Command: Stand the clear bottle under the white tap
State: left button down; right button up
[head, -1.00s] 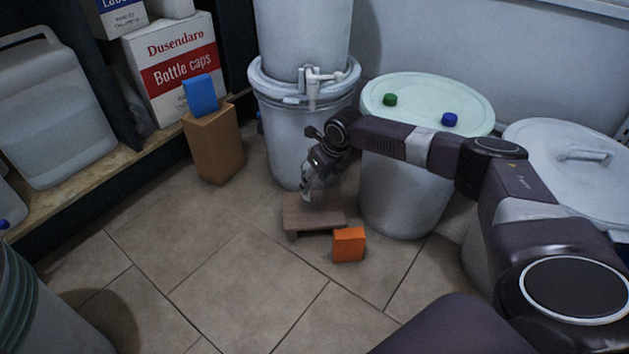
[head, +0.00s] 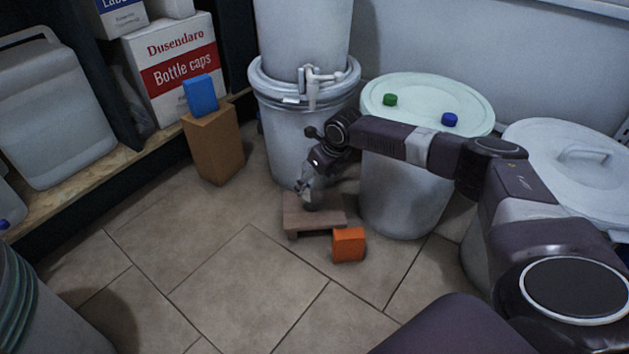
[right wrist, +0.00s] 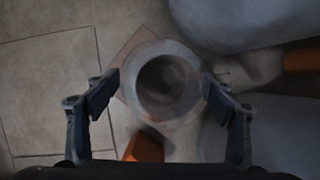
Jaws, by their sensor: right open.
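The white tap (head: 313,85) is on the front of the white drum stack at the back. A low brown wooden stand (head: 313,218) is on the floor below and in front of it. My right gripper (head: 307,194) is low over this stand. In the right wrist view, the clear bottle (right wrist: 166,86) is seen from above as a round shape with a dark middle, between the two fingers of my open right gripper (right wrist: 162,95). The bottle looks upright, above or on the stand. In the head view I cannot make the bottle out. My left gripper is out of view.
An orange block (head: 349,244) touches or nearly touches the stand's front right. A green-lidded drum (head: 405,195) stands close on the right. A brown box (head: 213,148) with a blue block (head: 201,95) on top is at left. The front floor is clear.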

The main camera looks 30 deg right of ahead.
jog(key=v, duration=1.2)
